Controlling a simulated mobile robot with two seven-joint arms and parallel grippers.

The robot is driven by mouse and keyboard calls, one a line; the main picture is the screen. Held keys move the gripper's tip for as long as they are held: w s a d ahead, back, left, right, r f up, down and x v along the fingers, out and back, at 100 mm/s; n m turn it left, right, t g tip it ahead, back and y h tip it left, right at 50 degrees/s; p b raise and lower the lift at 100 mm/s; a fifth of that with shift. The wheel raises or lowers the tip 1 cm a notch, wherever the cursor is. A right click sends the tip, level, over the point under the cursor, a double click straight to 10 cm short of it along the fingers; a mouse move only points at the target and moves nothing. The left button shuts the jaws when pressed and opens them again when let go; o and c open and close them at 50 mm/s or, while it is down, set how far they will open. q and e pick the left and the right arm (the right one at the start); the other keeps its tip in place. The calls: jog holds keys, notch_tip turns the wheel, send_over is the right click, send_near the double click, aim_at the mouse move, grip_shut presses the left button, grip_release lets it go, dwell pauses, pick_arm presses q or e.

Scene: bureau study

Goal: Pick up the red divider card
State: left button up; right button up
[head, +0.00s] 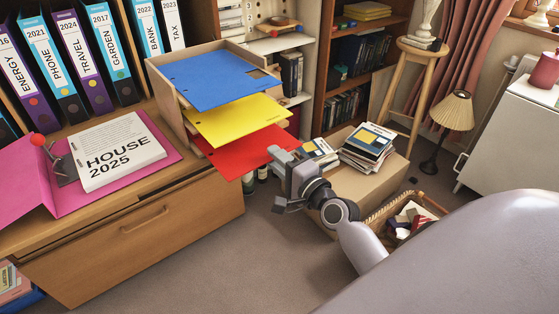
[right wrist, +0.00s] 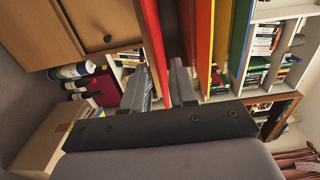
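The red divider card (head: 245,151) lies flat and sticks out of the lowest level of a wooden sorter (head: 171,106), below a yellow card (head: 236,120) and a blue card (head: 220,79). My right gripper (head: 284,160) is at its outer right corner. In the right wrist view the red card (right wrist: 155,42) shows edge-on as a strip between the two fingers of the right gripper (right wrist: 161,75). The fingers stand apart on either side of it, and gaps seem to show. My left gripper is not in view.
The sorter stands on a wooden bureau with a drawer (head: 150,226). A book marked HOUSE 2025 (head: 113,150) lies on a pink folder (head: 72,198). A cardboard box (head: 364,183) with booklets (head: 368,146) and a basket (head: 425,204) stand beyond the right arm. Carpet (head: 240,262) in front is clear.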

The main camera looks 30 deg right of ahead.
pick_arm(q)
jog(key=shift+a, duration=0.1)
pick_arm(e)
grip_shut()
pick_arm(q)
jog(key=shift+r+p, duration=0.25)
jog(key=shift+p, duration=0.1)
pick_arm(e)
jog(key=shift+r, duration=0.2)
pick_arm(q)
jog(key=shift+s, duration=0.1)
